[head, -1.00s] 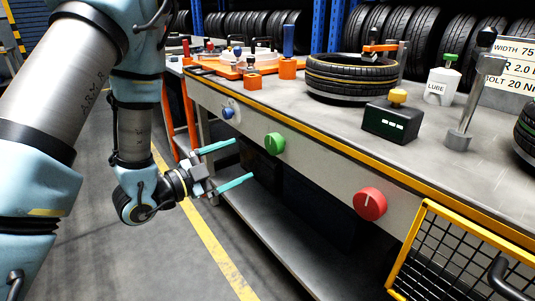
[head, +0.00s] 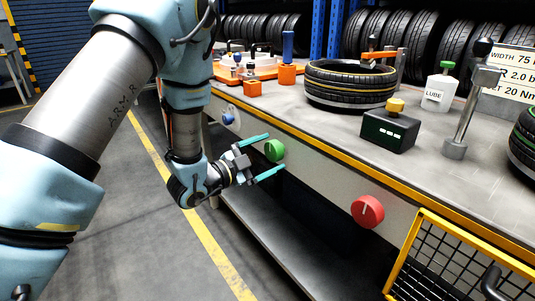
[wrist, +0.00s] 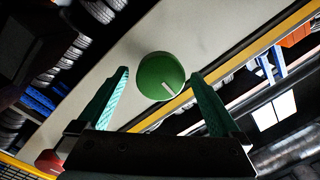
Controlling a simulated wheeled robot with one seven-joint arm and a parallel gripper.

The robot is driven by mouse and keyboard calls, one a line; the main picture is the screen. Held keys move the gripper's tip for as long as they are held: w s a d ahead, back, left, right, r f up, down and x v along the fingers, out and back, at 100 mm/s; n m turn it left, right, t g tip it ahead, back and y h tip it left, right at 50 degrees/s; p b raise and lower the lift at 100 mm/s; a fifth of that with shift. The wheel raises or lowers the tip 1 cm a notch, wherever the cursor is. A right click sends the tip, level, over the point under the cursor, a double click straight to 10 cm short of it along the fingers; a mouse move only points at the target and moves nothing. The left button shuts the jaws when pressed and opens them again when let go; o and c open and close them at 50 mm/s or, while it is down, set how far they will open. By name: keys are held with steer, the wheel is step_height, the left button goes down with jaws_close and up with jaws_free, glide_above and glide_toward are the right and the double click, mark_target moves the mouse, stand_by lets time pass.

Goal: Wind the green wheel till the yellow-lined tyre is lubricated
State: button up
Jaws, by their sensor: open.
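The green wheel (head: 274,151) is a round knob on the front panel of the bench, between a blue knob and a red knob. It shows in the wrist view (wrist: 160,76) with a white mark on its face, pointing to the lower right. My gripper (head: 269,156) is open, with its two teal fingers on either side of the wheel. In the wrist view the wheel lies just beyond the gap between the fingertips (wrist: 163,76), apart from both. The yellow-lined tyre (head: 350,85) lies flat on the bench top under an orange-tipped arm (head: 378,55).
A blue knob (head: 231,114) and a red knob (head: 367,211) sit on the same panel. A dark box with a yellow button (head: 390,129), a lube bottle (head: 439,91) and a lever post (head: 468,105) stand on the bench. A yellow mesh guard (head: 455,259) is at lower right.

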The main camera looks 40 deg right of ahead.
steer(key=shift+c, duration=0.2)
steer(key=c, duration=1.3)
